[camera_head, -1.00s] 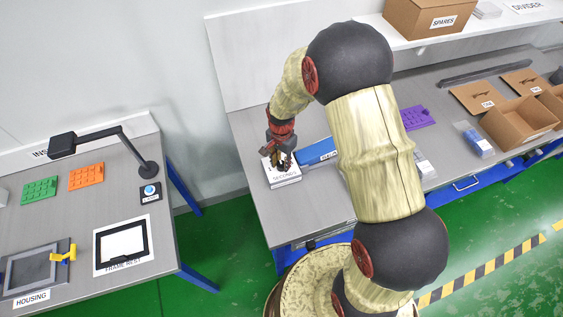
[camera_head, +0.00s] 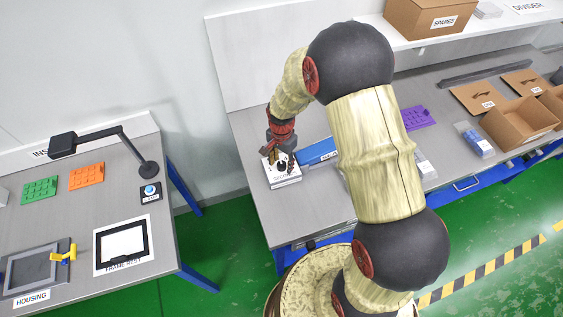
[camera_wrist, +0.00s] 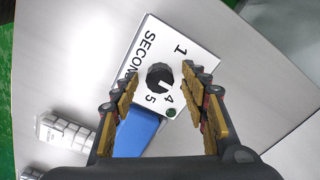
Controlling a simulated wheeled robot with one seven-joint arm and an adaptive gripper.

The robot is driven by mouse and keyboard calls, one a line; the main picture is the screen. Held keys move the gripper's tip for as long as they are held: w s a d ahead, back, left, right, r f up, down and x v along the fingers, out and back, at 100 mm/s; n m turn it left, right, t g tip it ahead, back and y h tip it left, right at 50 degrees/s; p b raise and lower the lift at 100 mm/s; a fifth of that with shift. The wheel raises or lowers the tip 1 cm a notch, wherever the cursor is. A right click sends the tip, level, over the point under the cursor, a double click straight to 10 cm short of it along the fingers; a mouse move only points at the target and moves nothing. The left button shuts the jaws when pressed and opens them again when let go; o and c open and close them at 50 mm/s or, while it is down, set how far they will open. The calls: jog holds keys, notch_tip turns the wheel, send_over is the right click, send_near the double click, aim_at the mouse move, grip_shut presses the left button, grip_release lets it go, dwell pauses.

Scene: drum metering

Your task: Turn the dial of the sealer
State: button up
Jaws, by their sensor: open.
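The sealer (camera_head: 284,183) is a white box with a blue arm (camera_head: 318,152) on the bench below my gripper. Its black round dial (camera_wrist: 160,77) shows clearly in the wrist view, with a white mark that points roughly toward the 4. The printed 1, 4, 5 and part of the word SECONDS show around it, and a green button or lamp (camera_wrist: 171,112) sits beside it. My gripper (camera_head: 279,160) is over the sealer. Its fingers are open, one on each side of the dial in the wrist view, with nothing held. Contact with the dial is not visible.
A purple tray (camera_head: 417,118), a blue packet (camera_head: 474,140) and open cardboard boxes (camera_head: 520,127) stand farther right on the bench. Bare bench lies left of the sealer.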

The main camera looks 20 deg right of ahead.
aim_at(282, 164)
notch_tip(282, 164, up, 12)
dwell(0.5)
dwell(0.4)
